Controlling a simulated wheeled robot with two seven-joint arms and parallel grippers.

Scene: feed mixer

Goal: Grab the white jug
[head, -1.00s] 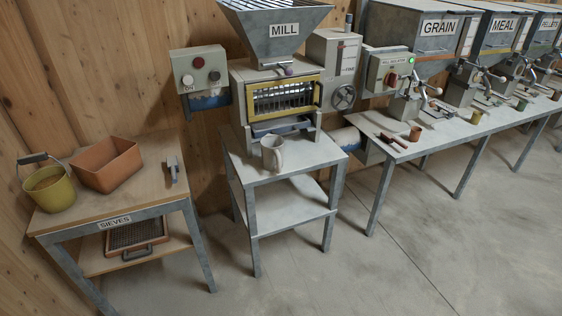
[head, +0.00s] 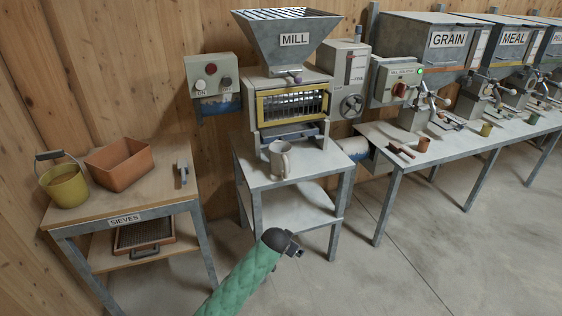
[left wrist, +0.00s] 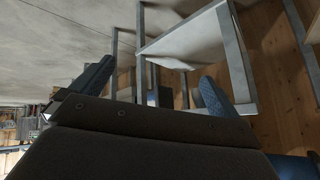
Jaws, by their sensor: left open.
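The white jug (head: 277,158) stands upright on the pale top of the small metal stand (head: 262,180), in front of the mill, with its handle toward the right. My left gripper (head: 296,246) is in front of the stand and lower in the picture than the jug, well apart from it. In the left wrist view the left gripper (left wrist: 150,88) has its two fingers spread, with nothing between them. I cannot make out the jug in that view. My right gripper is not in view.
The mill (head: 290,105) stands right behind the jug. The sieves table (head: 110,208) is at left with a yellow bucket (head: 68,187) and an orange bin (head: 120,164). A long bench (head: 445,153) with dispensers runs to the right. Bare floor lies in front.

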